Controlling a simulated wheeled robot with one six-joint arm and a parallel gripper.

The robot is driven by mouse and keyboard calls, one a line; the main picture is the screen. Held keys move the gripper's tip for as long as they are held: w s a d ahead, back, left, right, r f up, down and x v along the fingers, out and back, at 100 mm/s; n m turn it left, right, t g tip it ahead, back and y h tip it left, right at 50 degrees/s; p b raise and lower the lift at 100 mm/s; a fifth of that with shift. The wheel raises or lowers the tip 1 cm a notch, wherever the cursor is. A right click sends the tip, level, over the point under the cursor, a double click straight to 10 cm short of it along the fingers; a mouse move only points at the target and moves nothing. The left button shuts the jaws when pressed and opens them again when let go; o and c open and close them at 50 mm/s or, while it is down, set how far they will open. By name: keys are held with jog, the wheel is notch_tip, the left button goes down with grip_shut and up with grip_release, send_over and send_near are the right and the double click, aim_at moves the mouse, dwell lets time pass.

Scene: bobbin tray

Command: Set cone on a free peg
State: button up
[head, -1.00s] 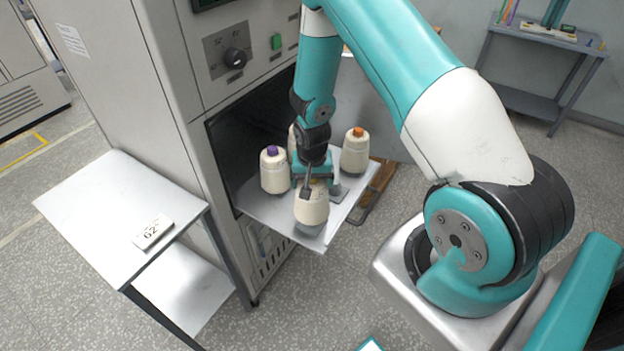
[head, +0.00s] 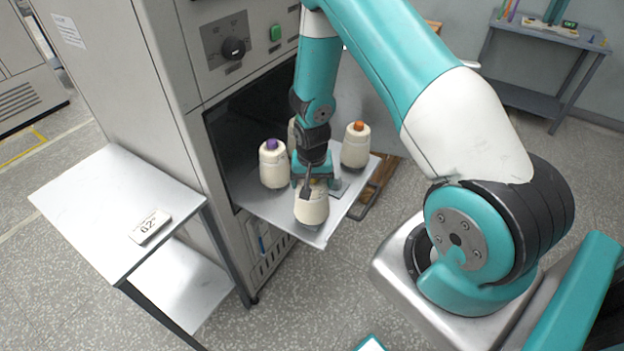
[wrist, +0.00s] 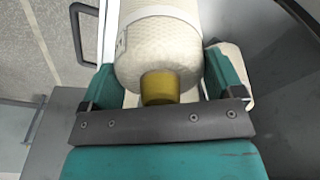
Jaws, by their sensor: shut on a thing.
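My gripper (head: 309,188) is shut on a cream yarn cone (head: 311,208) over the front corner of the metal tray (head: 268,212). The cone's base is at or very near the tray; whether it sits on a peg is hidden. In the wrist view, the fingers (wrist: 163,82) flank the cone (wrist: 160,45), and its yellow tip (wrist: 160,88) points toward my palm. A purple-tipped cone (head: 273,168) stands at the tray's left and an orange-tipped cone (head: 355,148) at its right. Another cone (head: 292,130) is mostly hidden behind my arm.
The tray juts out of a grey cabinet's dark opening (head: 225,140). A side table (head: 95,205) at left carries a small labelled block (head: 150,226). A dark handle (head: 368,200) is near the tray's right edge. A workbench (head: 545,45) stands far back right.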

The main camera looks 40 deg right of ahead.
jog(key=shift+f+b, duration=0.85)
jog(key=shift+f, duration=0.1)
dwell(0.6)
jog(key=o, duration=1.2)
jog(key=r+b, duration=0.1)
jog(key=r, duration=0.4)
jog(key=s+r, duration=0.1)
jog(key=r, duration=0.5)
jog(key=a+r+b, duration=0.1)
jog(key=r, duration=0.5)
jog(key=shift+s+a+r+b, duration=0.1)
jog(key=shift+s+r+b, duration=0.05)
jog(key=shift+s+b, duration=0.2)
